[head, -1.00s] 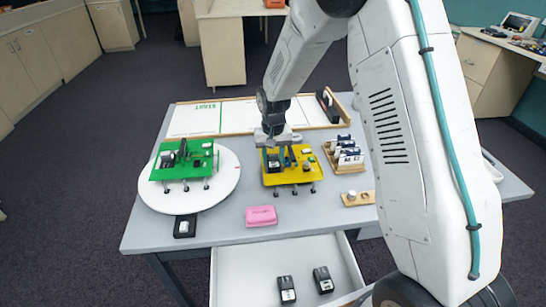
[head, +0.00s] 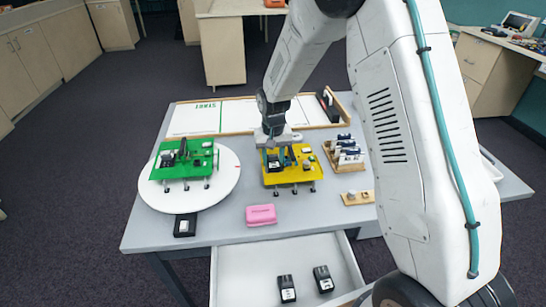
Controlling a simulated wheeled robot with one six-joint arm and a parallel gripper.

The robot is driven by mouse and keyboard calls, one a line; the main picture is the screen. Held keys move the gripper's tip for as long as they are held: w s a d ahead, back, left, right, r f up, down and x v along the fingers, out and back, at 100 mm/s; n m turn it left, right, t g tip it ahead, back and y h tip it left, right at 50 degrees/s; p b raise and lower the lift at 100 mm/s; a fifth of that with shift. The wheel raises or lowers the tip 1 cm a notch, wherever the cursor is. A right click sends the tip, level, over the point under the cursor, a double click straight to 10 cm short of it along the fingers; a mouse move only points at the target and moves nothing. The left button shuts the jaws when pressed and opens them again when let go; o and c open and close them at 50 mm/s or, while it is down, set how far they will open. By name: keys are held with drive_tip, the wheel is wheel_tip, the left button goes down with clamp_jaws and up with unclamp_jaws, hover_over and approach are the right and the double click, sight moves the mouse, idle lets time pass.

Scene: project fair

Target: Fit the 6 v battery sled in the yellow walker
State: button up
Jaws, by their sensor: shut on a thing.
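The yellow walker (head: 299,178) stands on the grey table, a flat yellow deck on short dark legs with small parts on top. My gripper (head: 280,152) points down over the back left of its deck. It is shut on what looks like a battery sled, mostly hidden by the fingers; its label cannot be read. A dark block with a pale mark (head: 273,160) shows at the gripper's left, low at the deck. I cannot tell whether the held sled is seated or just above the deck.
A green walker (head: 197,163) stands on a white turntable (head: 225,187) at left. A wooden rack (head: 350,168) with several dark and white pieces is close at right. A pink box (head: 261,215) lies in front. An open drawer (head: 255,263) holds two black blocks.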

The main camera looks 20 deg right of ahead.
idle(0.3)
drive_tip(key=o, duration=1)
drive_tip(key=shift+s+f, duration=0.1)
drive_tip(key=shift+r, duration=3.8)
